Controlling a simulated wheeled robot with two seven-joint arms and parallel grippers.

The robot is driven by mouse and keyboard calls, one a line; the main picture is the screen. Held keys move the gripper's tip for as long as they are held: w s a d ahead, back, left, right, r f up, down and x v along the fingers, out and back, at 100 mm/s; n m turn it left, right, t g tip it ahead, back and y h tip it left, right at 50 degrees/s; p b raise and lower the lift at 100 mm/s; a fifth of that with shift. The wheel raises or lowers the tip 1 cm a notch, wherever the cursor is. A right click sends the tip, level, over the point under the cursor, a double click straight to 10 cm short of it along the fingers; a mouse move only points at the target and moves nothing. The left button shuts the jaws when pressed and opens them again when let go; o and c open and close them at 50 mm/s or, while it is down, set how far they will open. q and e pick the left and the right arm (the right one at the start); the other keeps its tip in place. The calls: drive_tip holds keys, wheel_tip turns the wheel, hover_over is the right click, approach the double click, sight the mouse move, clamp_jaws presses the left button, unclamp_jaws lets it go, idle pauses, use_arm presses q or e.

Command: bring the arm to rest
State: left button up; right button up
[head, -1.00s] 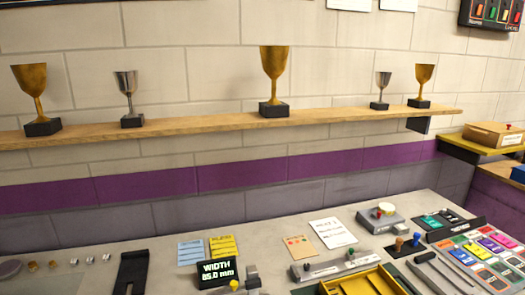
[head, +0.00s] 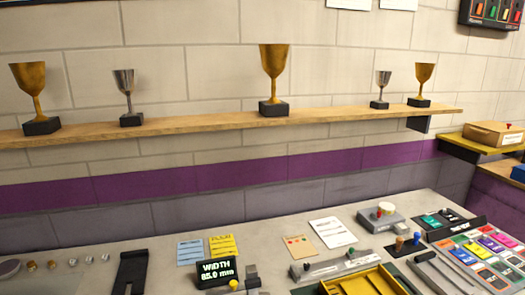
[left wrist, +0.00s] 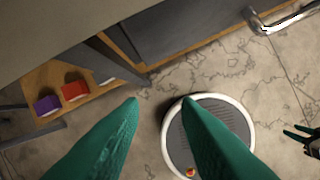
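My left gripper (left wrist: 160,100) shows in the left wrist view as two green fingers. Their tips are apart with nothing between them, and they hang over the cracked stone floor. At the right edge of that view, small dark green finger-like parts (left wrist: 303,138) look like my right gripper. They are partly cut off, and I cannot tell if they are open. Neither gripper shows in the head view.
In the head view, a workbench (head: 130,240) holds a width display (head: 215,272) and a yellow tray (head: 365,282). Trophies stand on a wooden shelf (head: 200,122) above. The left wrist view shows a red box (left wrist: 75,91) and a purple box (left wrist: 47,105) on a wooden surface.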

use_arm(q)
drive_tip(key=s+f+g, duration=0.1)
drive_tip(key=s+f, duration=0.2)
drive_tip(key=f, duration=0.8)
drive_tip(key=s+f, duration=0.3)
drive_tip(key=f, duration=0.8)
drive_tip(key=s+a+f+g+b, duration=0.1)
drive_tip(key=s+a+f, duration=0.2)
drive_tip(key=s+f, duration=0.7)
drive_tip(key=s, duration=0.3)
drive_tip(key=shift+s+f, duration=0.2)
drive_tip(key=shift+s, duration=0.05)
drive_tip(key=shift+a, duration=0.1)
